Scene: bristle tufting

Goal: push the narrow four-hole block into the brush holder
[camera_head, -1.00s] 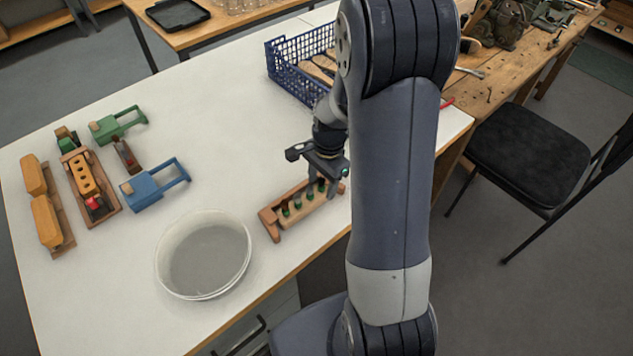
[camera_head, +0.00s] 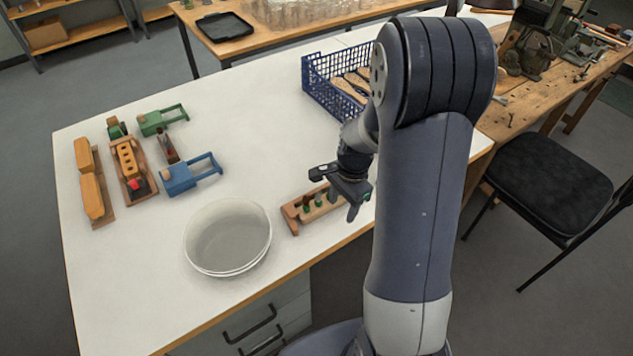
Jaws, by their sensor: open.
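An orange block with a row of holes (camera_head: 127,160) sits in a wooden holder (camera_head: 141,199) at the left of the white table. I take these for the narrow four-hole block and the brush holder. A red piece (camera_head: 135,184) is at the block's near end. My gripper (camera_head: 350,203) is open, far to the right of them, low over the right end of a wooden rack (camera_head: 293,222). The rack holds upright dark and green-topped pegs. The gripper hides part of the rack, and I cannot tell whether the fingers touch it.
A blue clamp-like tool (camera_head: 192,176), a green one (camera_head: 160,121) and orange blocks on a board (camera_head: 94,196) surround the holder. A round white dish (camera_head: 227,237) stands between holder and rack. A blue crate (camera_head: 330,75) is behind. The table's middle is clear.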

